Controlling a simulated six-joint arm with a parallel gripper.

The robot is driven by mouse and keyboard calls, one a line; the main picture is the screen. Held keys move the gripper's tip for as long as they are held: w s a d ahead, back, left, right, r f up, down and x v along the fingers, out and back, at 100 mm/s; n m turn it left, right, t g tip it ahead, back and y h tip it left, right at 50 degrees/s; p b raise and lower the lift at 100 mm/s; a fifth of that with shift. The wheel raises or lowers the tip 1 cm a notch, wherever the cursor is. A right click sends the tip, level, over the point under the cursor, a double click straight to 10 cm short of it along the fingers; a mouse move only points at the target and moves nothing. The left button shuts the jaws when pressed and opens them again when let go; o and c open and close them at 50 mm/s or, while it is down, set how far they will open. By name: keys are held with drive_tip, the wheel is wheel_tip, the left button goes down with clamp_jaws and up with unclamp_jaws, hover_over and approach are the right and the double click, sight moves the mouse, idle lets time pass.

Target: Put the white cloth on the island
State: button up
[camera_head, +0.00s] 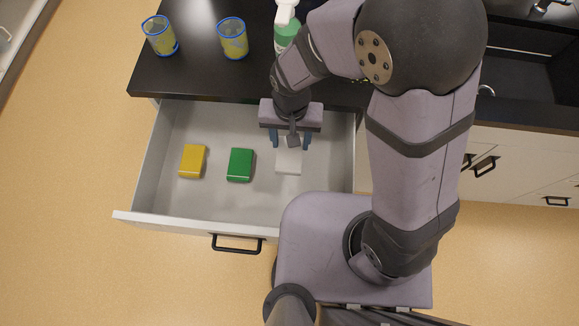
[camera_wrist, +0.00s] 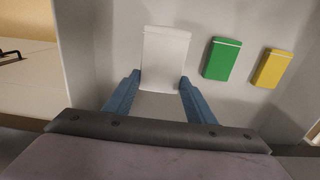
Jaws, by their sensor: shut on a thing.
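The white cloth (camera_head: 288,161) is a folded rectangle at the right side of the open drawer (camera_head: 214,209). My gripper (camera_head: 290,143) is over the drawer, with its blue fingers at the cloth's near-counter end. In the wrist view the white cloth (camera_wrist: 165,58) lies between the two fingertips of my gripper (camera_wrist: 160,84), and the jaws are shut on its end. I cannot tell whether the cloth is clear of the drawer floor. The island is the dark counter (camera_head: 195,75) above the drawer.
A green cloth (camera_head: 240,165) and a yellow cloth (camera_head: 193,161) lie in the drawer, left of the white one. Two blue-rimmed yellow cups (camera_head: 160,36) (camera_head: 233,39) and a green-and-white spray bottle (camera_head: 286,30) stand on the counter. The counter's left front part is clear.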

sight(291, 150)
drive_tip(key=shift+f, duration=0.15)
drive_tip(key=shift+f, duration=2.8)
drive_tip(key=shift+f, duration=0.1)
drive_tip(key=shift+f+p, duration=0.55)
drive_tip(key=shift+f, duration=1.2)
drive_tip(key=shift+f, duration=0.1)
drive_tip(key=shift+f, duration=0.15)
drive_tip(key=o, duration=1)
drive_tip(key=shift+b, duration=0.3)
drive_tip(key=shift+a+r+b, duration=0.1)
drive_tip(key=shift+r+b, duration=0.45)
drive_tip(key=shift+r, duration=3.2)
